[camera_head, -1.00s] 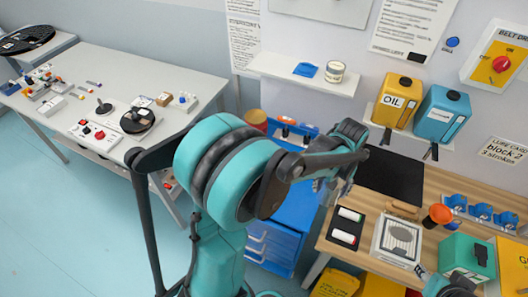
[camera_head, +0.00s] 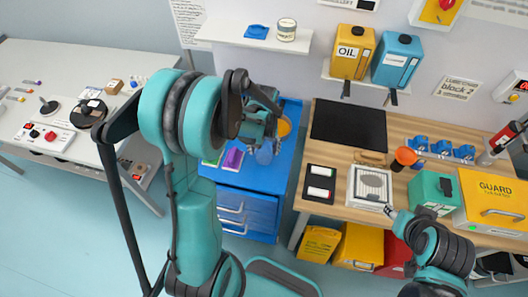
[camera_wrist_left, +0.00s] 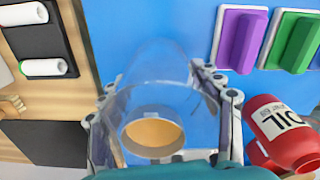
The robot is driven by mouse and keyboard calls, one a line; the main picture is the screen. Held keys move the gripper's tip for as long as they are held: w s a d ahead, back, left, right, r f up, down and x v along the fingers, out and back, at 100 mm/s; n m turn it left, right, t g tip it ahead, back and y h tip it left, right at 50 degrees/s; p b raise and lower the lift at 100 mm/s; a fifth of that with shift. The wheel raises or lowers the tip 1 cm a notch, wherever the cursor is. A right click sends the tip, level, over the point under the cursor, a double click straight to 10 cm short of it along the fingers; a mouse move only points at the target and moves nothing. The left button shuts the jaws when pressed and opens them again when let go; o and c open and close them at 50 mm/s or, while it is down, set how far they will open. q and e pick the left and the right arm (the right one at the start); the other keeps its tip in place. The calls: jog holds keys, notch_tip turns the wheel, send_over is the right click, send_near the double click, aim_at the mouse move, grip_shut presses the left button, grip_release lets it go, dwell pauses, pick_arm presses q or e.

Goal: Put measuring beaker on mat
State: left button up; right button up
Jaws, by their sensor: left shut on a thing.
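The clear measuring beaker (camera_wrist_left: 155,75) is between the fingers of my left gripper (camera_wrist_left: 160,100), which is shut on it. In the head view this gripper (camera_head: 262,138) is over the blue cabinet top, and the beaker (camera_head: 264,154) shows faintly below it. I cannot tell whether the beaker touches the cabinet. The black mat (camera_head: 348,125) lies bare on the wooden bench, right of the gripper; part of it shows in the left wrist view (camera_wrist_left: 45,142). My right gripper (camera_head: 392,212) is near the bench's front edge; its jaws are unclear.
A red oil can (camera_wrist_left: 285,132), a purple block (camera_wrist_left: 240,40) and a green block (camera_wrist_left: 294,42) are near the beaker on the cabinet (camera_head: 250,178). A round orange-centred thing (camera_wrist_left: 153,132) shows through or behind the beaker. A black tray with white rolls (camera_head: 320,184) is before the mat.

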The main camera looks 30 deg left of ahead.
pick_arm(q)
jog(key=shift+f, duration=0.95)
jog(key=shift+f, duration=0.1)
jog(key=shift+f+b, duration=0.15)
jog(key=shift+b, duration=0.2)
jog(key=o, duration=1.2)
jog(key=shift+c, duration=0.2)
